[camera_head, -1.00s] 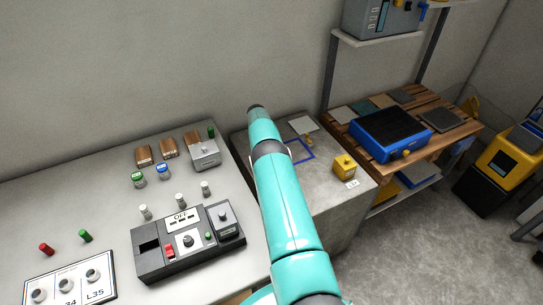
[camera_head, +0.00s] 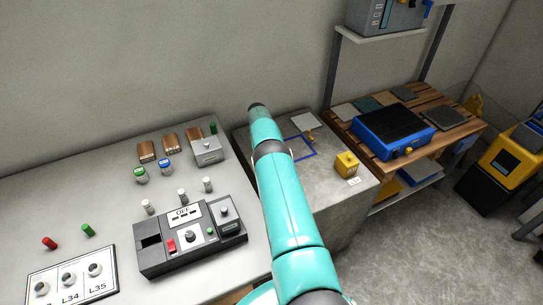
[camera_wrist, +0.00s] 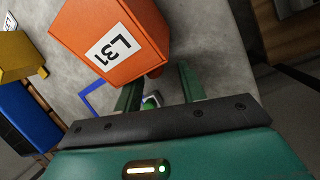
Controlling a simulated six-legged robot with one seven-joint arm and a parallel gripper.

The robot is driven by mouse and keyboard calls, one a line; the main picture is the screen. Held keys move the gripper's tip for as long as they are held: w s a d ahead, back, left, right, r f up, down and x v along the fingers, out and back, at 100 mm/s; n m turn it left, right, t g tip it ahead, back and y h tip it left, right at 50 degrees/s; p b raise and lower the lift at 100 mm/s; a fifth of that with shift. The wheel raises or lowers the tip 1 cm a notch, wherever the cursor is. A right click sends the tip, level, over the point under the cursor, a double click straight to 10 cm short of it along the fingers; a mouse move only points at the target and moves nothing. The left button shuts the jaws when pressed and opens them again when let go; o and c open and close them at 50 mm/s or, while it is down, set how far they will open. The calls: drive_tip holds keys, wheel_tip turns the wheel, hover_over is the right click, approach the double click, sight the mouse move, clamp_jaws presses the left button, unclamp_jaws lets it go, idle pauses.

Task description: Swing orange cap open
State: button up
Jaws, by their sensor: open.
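In the wrist view an orange block-shaped cap (camera_wrist: 110,42) with a white "L31" label fills the upper middle. It lies just beyond my gripper (camera_wrist: 158,82), whose two green fingers are apart. A small part of the cap's lower edge is close to the right finger; I cannot tell whether they touch. A small green and white piece (camera_wrist: 151,101) shows between the fingers, partly hidden. In the head view my arm covers the orange cap and my gripper.
In the head view a grey counter carries a yellow block (camera_head: 346,165) and a blue square outline (camera_head: 305,155). A black control box (camera_head: 190,238) stands on the left table. A blue case (camera_head: 394,133) sits on the wooden bench at right. In the wrist view a yellow object (camera_wrist: 17,57) is at left.

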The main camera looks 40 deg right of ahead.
drive_tip(key=v, duration=0.7)
drive_tip(key=shift+r, duration=0.2)
idle(0.5)
